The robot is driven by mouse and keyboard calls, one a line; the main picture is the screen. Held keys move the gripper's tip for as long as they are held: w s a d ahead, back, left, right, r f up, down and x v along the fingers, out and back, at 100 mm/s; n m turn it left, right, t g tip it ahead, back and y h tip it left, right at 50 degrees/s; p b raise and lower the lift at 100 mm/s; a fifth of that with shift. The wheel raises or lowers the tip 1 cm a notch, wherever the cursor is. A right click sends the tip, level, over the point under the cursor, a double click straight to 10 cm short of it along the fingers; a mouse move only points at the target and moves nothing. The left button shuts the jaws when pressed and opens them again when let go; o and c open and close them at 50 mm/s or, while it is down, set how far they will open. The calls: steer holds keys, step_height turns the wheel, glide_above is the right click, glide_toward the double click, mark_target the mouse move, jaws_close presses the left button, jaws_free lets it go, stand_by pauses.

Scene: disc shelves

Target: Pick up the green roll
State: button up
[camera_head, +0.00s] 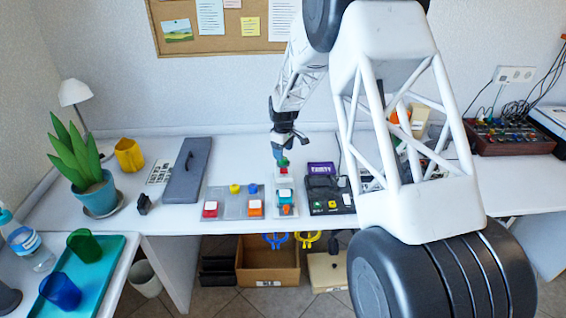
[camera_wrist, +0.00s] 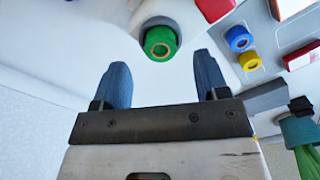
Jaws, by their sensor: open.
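The green roll (camera_wrist: 160,38) shows its round end, with a tan ring at the core, in the wrist view. A grey rounded piece lies against its upper side. In the head view the green roll (camera_head: 283,163) is a small green spot just under my gripper (camera_head: 281,153), above a red piece on a narrow white stand. In the wrist view my gripper (camera_wrist: 162,64) has its two blue fingers spread apart. The roll lies beyond the fingertips, roughly in line with the gap, and nothing is between the fingers. Part of the roll is hidden in the head view.
A grey panel (camera_head: 230,204) with red, yellow, blue and orange pieces stands left of the stand. A black unit (camera_head: 330,200) with a purple sign is close on the right. A grey board (camera_head: 188,172) and a potted plant (camera_head: 92,190) are farther left.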

steer(key=shift+a+f, duration=0.1)
steer(key=shift+f, duration=1.65)
steer(key=c, duration=1)
steer(key=shift+r, duration=0.75)
step_height(320, 180, up, 2)
steer(key=shift+r, duration=0.1)
steer(key=s+d+r, duration=0.1)
steer(key=s+d, duration=0.1)
steer(key=s, duration=1.3)
steer(key=shift+s+d+r, duration=0.15)
steer(key=shift+s+d, duration=0.05)
steer(key=shift+s, duration=0.2)
